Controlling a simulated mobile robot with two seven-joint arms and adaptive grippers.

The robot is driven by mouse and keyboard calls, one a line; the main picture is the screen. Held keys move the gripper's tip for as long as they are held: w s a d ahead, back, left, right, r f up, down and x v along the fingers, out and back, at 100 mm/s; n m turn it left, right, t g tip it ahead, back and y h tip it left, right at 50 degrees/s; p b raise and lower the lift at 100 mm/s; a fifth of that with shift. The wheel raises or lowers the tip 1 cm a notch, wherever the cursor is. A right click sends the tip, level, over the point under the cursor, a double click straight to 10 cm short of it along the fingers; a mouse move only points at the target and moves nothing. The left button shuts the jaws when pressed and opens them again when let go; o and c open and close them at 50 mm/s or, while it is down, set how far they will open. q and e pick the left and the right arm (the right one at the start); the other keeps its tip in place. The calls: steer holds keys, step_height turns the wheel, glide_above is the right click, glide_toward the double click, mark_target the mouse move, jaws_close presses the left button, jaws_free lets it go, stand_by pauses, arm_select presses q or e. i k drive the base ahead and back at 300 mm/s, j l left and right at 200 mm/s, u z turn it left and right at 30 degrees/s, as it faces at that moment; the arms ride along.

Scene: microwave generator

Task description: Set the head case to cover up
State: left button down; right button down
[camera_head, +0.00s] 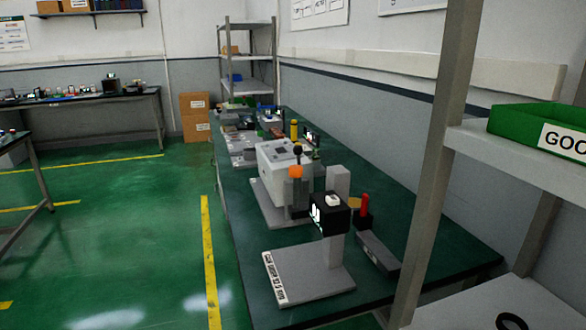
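A black box-shaped head (329,214) with a small white block on top sits on a grey post and flat grey base (315,278) at the near end of the long green bench (258,310). A white label with dark text lies along the base's left edge; I cannot read it surely. White glowing marks show on the head's left face. I cannot tell whether this is the head case, or which side is its cover. Neither of my grippers is in view.
A grey rack (440,130) with a green bin (540,130) blocks the right foreground. Clear green floor (125,220) lies left of the bench.

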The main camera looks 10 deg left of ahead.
mark_target(273, 172)
steer(key=k, duration=0.5)
steer(key=z, duration=2)
steer(key=k+j, duration=0.1)
steer(key=j, duration=0.6)
steer(key=k+j, duration=0.1)
steer(key=j, duration=1.35)
steer(key=k+j, duration=0.15)
steer(key=j, duration=0.6)
steer(key=k+j, duration=0.1)
steer(key=j, duration=0.6)
steer(key=k+j, duration=0.1)
steer(key=j, duration=0.65)
steer(key=k+j, duration=0.1)
steer(key=j, duration=0.6)
